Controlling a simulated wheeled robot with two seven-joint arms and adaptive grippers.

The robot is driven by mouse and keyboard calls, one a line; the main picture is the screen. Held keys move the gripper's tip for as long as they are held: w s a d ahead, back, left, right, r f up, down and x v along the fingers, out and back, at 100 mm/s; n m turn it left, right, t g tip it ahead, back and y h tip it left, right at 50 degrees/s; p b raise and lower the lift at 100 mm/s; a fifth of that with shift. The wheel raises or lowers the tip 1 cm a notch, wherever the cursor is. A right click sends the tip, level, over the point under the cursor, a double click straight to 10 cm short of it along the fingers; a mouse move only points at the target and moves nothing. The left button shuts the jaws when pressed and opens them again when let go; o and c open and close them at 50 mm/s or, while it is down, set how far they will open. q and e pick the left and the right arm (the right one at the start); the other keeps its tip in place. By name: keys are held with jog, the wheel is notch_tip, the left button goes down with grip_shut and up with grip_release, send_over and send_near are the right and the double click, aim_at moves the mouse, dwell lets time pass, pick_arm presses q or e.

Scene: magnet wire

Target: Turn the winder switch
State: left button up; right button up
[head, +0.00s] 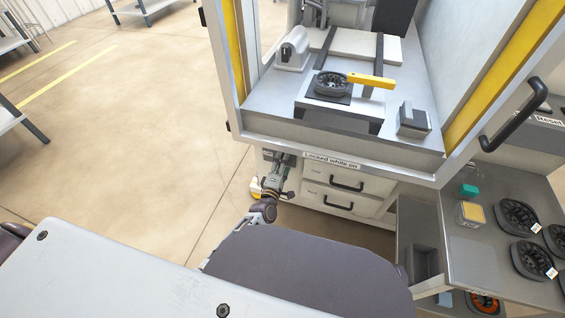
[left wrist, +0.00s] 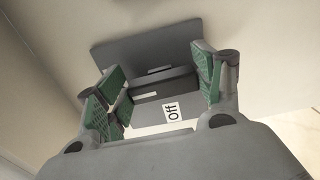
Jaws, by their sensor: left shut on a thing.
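The winder switch shows in the left wrist view as a dark grey block (left wrist: 150,106) on a grey plate (left wrist: 118,57), with a white "Off" label (left wrist: 173,112). My left gripper (left wrist: 163,92) has its green-padded fingers on either side of the switch block and is shut on it. In the head view my left gripper (head: 277,172) is at the front of the winder cabinet, under the edge and left of the "Locked while on" label (head: 331,161). It mostly hides the switch there. My right gripper is not in view.
The winder (head: 335,85) has a black spool and a yellow bar inside its yellow-edged frame. Drawers (head: 345,190) with black handles sit right of my left gripper. A side bench (head: 480,250) with several black spools stands at right.

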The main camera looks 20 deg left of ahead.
pick_arm(q)
jog(key=shift+m, duration=0.3)
jog(key=o, duration=1)
jog(key=shift+s, duration=0.15)
jog(key=shift+s+a, duration=0.2)
jog(key=shift+s, duration=5.65)
jog(key=shift+m, duration=0.3)
